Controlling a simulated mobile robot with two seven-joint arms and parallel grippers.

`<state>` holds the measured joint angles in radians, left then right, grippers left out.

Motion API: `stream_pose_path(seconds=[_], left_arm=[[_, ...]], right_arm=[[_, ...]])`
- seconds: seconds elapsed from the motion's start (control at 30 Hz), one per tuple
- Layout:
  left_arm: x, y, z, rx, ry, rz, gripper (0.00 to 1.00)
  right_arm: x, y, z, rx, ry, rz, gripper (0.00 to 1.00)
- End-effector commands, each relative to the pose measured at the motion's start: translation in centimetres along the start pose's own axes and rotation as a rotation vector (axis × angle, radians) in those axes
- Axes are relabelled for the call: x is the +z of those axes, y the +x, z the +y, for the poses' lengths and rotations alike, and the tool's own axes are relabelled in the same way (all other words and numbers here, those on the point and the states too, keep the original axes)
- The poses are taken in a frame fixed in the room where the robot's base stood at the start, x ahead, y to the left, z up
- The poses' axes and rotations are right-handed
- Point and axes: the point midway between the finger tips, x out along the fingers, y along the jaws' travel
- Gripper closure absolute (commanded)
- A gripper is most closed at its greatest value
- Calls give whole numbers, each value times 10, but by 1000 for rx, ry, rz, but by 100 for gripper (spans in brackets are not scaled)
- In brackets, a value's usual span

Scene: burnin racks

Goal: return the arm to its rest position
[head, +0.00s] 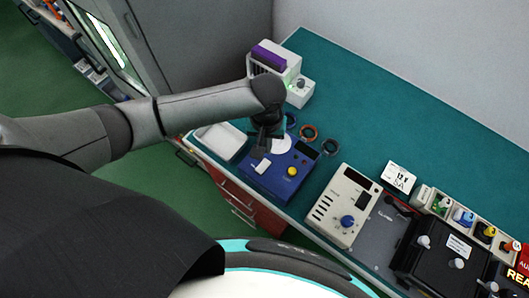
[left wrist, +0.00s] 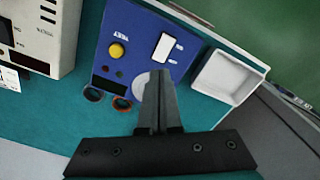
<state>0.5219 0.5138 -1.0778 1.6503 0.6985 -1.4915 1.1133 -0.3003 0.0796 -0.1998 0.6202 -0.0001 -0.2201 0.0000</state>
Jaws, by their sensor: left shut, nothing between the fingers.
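My left arm reaches in from the left in the head view. Its gripper (head: 260,148) points down above the blue device (head: 265,186) at the bench's left end. In the left wrist view the gripper (left wrist: 158,75) shows its fingers together and empty, over the blue device (left wrist: 140,25) with its yellow knob, white rocker and pale round disc. I cannot tell how far the fingertips are above the device. My right gripper is not in view.
A white tray (head: 220,141) is left of the blue device. A beige box with a purple top (head: 270,56) stands behind. Several small rings (head: 308,132) lie near the device. A beige power supply (head: 342,207) and a black unit (head: 440,259) stand right. The back bench (head: 400,110) is clear.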

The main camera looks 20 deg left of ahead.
Motion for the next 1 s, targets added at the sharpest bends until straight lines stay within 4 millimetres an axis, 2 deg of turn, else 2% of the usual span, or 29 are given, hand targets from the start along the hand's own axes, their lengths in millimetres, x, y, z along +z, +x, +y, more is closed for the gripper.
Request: stream_pose_path(seconds=[0.33, 0.5, 0.6, 0.7, 0.87, 1.0], left_arm=[[4, 0, 4, 13, 16, 0, 100], [30, -6, 32, 106, 126, 11, 100], [48, -16, 51, 184, 209, 43, 100], [60, -27, 60, 245, 271, 92, 100], [72, -45, 52, 287, 323, 181, 100], [80, -57, 25, 263, 336, 251, 100]], right_arm=[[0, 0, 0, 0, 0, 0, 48], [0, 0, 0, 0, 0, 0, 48], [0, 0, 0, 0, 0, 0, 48], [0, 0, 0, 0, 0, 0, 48], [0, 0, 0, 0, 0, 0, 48], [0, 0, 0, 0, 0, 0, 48]])
